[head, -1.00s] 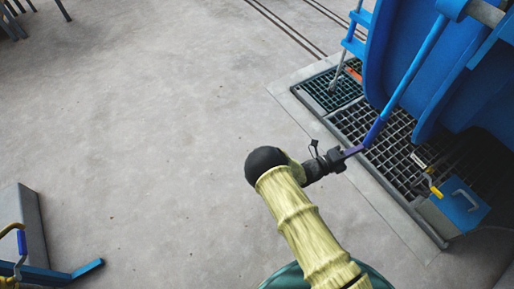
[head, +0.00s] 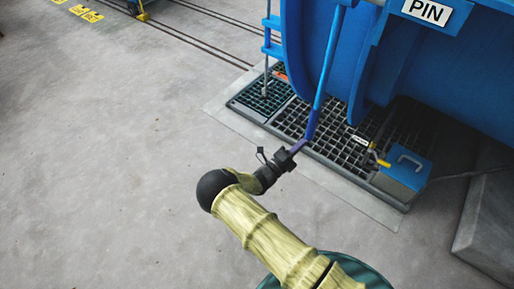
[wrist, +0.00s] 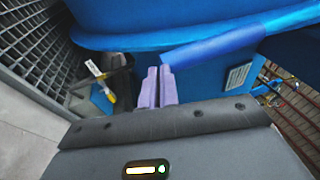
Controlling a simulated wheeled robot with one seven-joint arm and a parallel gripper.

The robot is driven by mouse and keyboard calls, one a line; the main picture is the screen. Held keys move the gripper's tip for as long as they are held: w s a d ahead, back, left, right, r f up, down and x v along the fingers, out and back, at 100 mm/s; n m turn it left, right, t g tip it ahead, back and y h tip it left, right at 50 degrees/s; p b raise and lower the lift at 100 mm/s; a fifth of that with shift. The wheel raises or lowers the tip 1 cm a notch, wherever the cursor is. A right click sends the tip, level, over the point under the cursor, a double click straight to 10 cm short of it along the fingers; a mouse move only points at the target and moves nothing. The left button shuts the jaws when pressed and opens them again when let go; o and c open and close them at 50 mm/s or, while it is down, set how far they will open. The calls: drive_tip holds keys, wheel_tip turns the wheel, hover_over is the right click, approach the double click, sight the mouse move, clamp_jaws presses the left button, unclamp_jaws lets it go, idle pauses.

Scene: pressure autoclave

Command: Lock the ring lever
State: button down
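The ring lever (head: 323,85) is a long blue bar with a darker blue grip at its lower end, hanging down in front of the large blue vessel (head: 420,60). My gripper (head: 298,147), with purple fingers, is at the lever's lower end. In the wrist view, the two fingers (wrist: 158,87) stand close together with only a thin gap. The lever's blue grip (wrist: 213,47) runs right from beside the right fingertip, seeming to touch it. I see no part of the lever clearly between the fingers. The lever's upper end is cut off in the head view.
A floor grating (head: 335,147) lies beneath the vessel. A blue box with a handle (head: 404,171) and a yellow-handled valve (head: 378,160) are at its right. A PIN sign (head: 428,11) is on the vessel.

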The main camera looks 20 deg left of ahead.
drive_tip(key=p+v, duration=0.1)
drive_tip(key=v, duration=1.3)
drive_tip(key=shift+r, duration=0.25)
drive_tip(key=d+r+m+g+h, duration=0.1)
drive_tip(key=d+r+m+g, duration=0.4)
drive_tip(key=d+m+g, duration=0.6)
drive_tip(key=d+r+m+g+h, duration=0.1)
drive_tip(key=d+r+m+g, duration=0.3)
drive_tip(key=d+m+g, duration=0.5)
drive_tip(key=s+d+r+m+t+y, duration=0.1)
drive_tip(key=s+d+r+m+y, duration=0.3)
drive_tip(key=m, duration=0.5)
drive_tip(key=s+d+r+m+t+y, duration=0.2)
drive_tip(key=s+d+r+m+y, duration=0.1)
drive_tip(key=r+m, duration=0.55)
drive_tip(key=s+d+r+m+t+y, duration=0.1)
drive_tip(key=s+d+r+m+y, duration=0.25)
drive_tip(key=m, duration=0.75)
drive_tip(key=w+p+v, duration=0.3)
drive_tip(key=p+v, duration=1.2)
drive_tip(key=w+d+r+p+v, duration=0.1)
drive_tip(key=w+p+v, duration=0.2)
drive_tip(key=p+v, duration=1.2)
drive_tip(key=shift+w+d+r+p, duration=0.25)
drive_tip(key=shift+w+r+p, duration=0.25)
drive_tip(key=shift+w+p, duration=0.2)
